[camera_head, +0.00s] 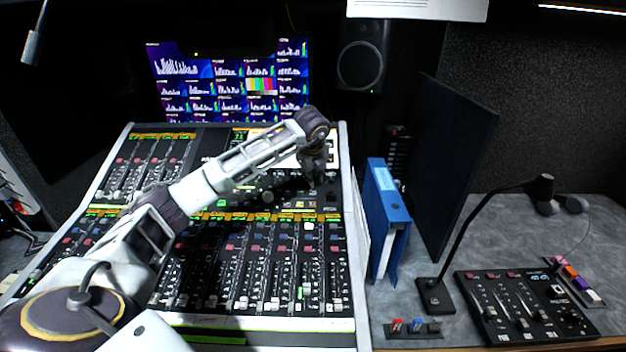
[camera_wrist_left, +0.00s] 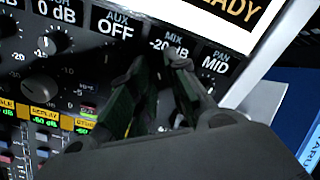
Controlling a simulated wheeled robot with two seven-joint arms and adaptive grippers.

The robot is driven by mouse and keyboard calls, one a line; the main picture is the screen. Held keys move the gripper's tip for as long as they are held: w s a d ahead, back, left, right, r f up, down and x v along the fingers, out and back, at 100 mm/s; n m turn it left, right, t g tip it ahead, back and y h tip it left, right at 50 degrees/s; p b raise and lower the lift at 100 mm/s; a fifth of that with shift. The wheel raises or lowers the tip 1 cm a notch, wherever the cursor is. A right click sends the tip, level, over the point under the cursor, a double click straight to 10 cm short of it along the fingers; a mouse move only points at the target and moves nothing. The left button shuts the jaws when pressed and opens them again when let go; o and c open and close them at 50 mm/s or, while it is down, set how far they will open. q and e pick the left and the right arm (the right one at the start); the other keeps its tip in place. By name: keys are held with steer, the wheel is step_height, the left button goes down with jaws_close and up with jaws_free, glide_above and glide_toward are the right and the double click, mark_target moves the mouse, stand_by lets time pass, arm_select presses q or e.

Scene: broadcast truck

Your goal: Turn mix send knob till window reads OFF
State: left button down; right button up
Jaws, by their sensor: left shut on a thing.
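In the left wrist view the MIX window (camera_wrist_left: 168,46) reads -20 dB. My left gripper (camera_wrist_left: 158,66) is just below that window, its two dark fingers closed around the mix send knob. The knob itself is mostly hidden between the fingers and in shadow. In the head view my left arm reaches across the mixing console (camera_head: 348,290), and the left gripper (camera_head: 314,180) points down at the console's upper right part. My right gripper is in neither view.
Neighbouring windows are AUX (camera_wrist_left: 116,28), reading OFF, and PAN (camera_wrist_left: 215,65), reading MID. Other dark knobs (camera_wrist_left: 40,88) sit to the left.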

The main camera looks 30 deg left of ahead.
arm_select(q)
steer(key=shift+a+n+b, duration=0.1)
steer(key=shift+n+b, duration=0.6)
steer(key=shift+n, duration=1.7)
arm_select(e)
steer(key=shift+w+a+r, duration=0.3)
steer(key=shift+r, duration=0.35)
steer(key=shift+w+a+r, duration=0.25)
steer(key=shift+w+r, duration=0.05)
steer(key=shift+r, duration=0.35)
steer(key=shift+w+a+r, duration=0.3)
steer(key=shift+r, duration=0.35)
